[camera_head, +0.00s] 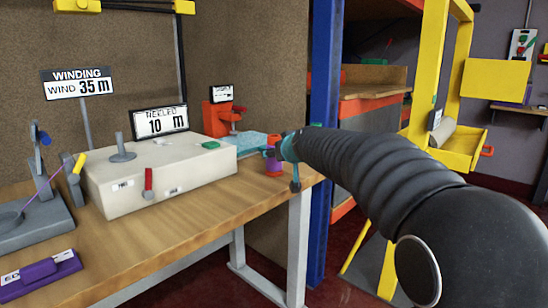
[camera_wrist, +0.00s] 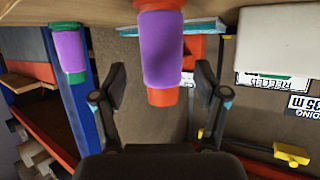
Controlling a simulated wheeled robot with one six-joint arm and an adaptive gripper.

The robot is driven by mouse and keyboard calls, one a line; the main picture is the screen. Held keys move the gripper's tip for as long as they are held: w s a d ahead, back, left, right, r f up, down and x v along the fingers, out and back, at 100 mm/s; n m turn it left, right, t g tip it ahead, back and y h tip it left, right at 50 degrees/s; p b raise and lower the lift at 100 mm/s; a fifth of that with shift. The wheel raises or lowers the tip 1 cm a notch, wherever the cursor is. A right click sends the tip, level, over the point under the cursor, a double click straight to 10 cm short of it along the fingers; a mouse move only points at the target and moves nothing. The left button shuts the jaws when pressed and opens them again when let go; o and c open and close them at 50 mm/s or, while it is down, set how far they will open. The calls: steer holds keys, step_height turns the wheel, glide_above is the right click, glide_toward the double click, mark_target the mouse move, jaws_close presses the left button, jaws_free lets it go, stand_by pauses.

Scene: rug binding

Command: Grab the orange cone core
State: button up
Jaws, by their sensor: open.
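The orange cone core (camera_wrist: 162,97) shows at its end below a purple wrap in the wrist view, which is upside down. Its other orange end meets the wooden table edge, so it stands upright on the table. My gripper (camera_wrist: 160,80) is open, with one dark finger on each side of the core and a gap on both sides. In the head view the core (camera_head: 275,171) is at the table's right corner, partly hidden by my gripper. A second purple-wrapped core with green ends (camera_wrist: 70,50) is at the left of the wrist view.
The table (camera_head: 200,225) holds a cream winding box (camera_head: 160,175), an orange device (camera_head: 218,118) and a purple-handled item (camera_head: 40,275). A blue post (camera_head: 324,100) and a yellow frame (camera_head: 428,70) stand to the right.

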mark_target(275, 175)
steer(key=x, duration=0.3)
steer(key=shift+w+a+f+p, duration=0.15)
steer(key=shift+a+f+p, duration=0.1)
steer(key=shift+f+p, duration=0.15)
steer(key=shift+x, duration=0.8)
steer(key=shift+d, duration=0.1)
steer(key=c, duration=1.2)
